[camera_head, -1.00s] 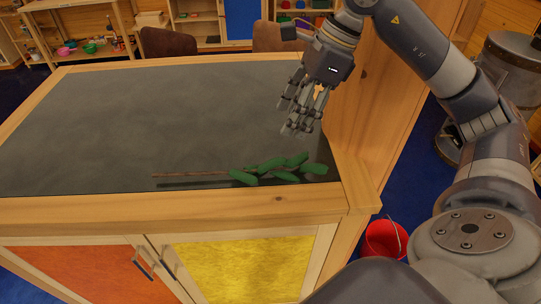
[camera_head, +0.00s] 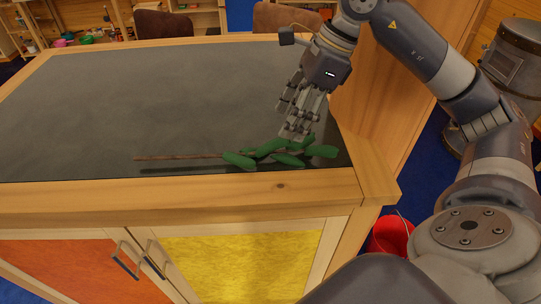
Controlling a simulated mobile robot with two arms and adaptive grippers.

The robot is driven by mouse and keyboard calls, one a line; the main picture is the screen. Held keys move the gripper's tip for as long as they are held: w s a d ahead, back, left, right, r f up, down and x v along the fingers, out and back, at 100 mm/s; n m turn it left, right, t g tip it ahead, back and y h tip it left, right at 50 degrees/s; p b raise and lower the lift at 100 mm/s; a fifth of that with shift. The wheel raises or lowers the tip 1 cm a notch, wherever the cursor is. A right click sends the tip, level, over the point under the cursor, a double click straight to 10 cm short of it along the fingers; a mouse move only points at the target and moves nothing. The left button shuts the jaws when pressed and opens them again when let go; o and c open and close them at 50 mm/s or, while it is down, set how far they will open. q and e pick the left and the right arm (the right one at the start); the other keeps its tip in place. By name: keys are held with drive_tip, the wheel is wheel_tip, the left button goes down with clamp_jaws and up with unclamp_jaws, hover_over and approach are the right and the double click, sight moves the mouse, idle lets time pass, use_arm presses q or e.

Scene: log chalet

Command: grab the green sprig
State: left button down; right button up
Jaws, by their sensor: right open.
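The green sprig (camera_head: 240,160) lies at the front right of the dark tabletop (camera_head: 130,110), near the wooden front edge. Its thin brown stem points left and its green leaves are at the right. My right gripper (camera_head: 293,132) is open, fingers pointing down, at the back of the leaves. Its fingertips overlap the rear leaves in the picture; I cannot tell whether they touch. Nothing is between the fingers that I can make out. My left gripper is not in view.
A wooden rim (camera_head: 200,195) frames the tabletop, and a tall wooden panel (camera_head: 375,120) rises at its right. A red bucket (camera_head: 390,236) stands on the blue floor. Chairs (camera_head: 163,23) stand behind the table. The tabletop left of the sprig is clear.

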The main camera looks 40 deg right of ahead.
sight(274, 145)
drive_tip(key=x, duration=0.4)
drive_tip(key=shift+a, duration=0.1)
drive_tip(key=x, duration=0.1)
drive_tip(key=p+x, duration=0.1)
drive_tip(key=x, duration=0.1)
drive_tip(key=p+x, duration=0.1)
drive_tip(key=shift+w+f, duration=0.15)
drive_tip(key=shift+w, duration=0.15)
drive_tip(key=shift+w+f, duration=0.15)
drive_tip(key=shift+f, duration=0.3)
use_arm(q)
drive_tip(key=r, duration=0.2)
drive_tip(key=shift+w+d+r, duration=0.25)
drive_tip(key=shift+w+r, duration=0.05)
use_arm(e)
drive_tip(key=c, duration=1.1)
